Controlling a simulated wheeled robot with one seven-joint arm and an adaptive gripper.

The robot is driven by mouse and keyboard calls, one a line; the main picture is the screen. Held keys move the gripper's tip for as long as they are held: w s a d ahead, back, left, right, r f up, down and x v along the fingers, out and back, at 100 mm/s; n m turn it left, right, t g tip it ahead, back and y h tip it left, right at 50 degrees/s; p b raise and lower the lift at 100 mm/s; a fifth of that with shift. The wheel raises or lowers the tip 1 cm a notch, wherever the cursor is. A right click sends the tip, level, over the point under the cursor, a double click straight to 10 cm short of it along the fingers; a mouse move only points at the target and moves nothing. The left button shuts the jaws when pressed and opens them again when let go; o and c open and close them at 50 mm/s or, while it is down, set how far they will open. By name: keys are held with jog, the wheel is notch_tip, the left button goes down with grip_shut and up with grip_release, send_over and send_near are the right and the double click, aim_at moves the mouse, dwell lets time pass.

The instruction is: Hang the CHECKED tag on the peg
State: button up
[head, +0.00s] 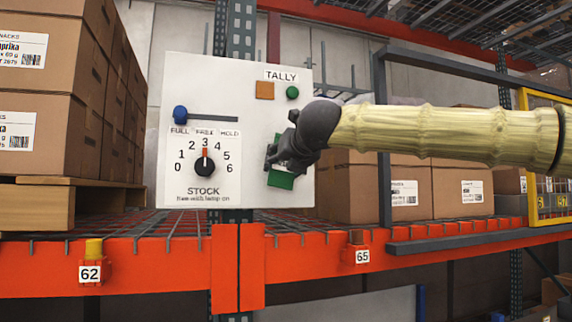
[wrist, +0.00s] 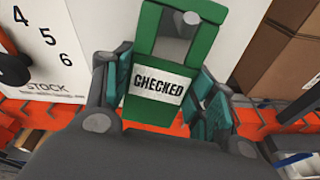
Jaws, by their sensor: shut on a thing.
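The green CHECKED tag (wrist: 151,107) is between the fingers of my gripper (wrist: 164,88) in the wrist view, its white label facing the camera. Its upper part is a frame with an open window. A grey peg (wrist: 176,40) shows within that window; I cannot tell whether it passes through or stands behind. In the head view my gripper (head: 275,155) is at the lower right of the white panel (head: 240,80), shut on the tag (head: 281,180). My gripper hides most of the tag and the peg there.
The panel carries a black STOCK dial (head: 204,167), a blue slider knob (head: 180,113), an orange square (head: 265,90) and a green button (head: 292,93). Cartons (head: 60,110) stand at left and more (head: 430,190) at right. An orange shelf beam (head: 150,260) runs below.

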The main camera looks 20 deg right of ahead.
jog(key=o, duration=1)
jog(key=shift+f, duration=0.15)
jog(key=shift+f+b, duration=4.7)
jog(key=shift+f, duration=0.4)
jog(key=shift+s, duration=0.1)
jog(key=shift+s+f+b+v, duration=0.1)
jog(key=shift+f+b+v, duration=0.45)
jog(key=shift+v, duration=1.4)
jog(key=shift+s+f+b+v, duration=0.2)
jog(key=shift+b+v, duration=0.5)
jog(key=shift+v, duration=1.2)
jog(key=shift+w+f+b+v, duration=0.1)
jog(key=shift+f+b+v, duration=0.45)
jog(key=shift+v, duration=1.4)
jog(key=shift+r, duration=0.1)
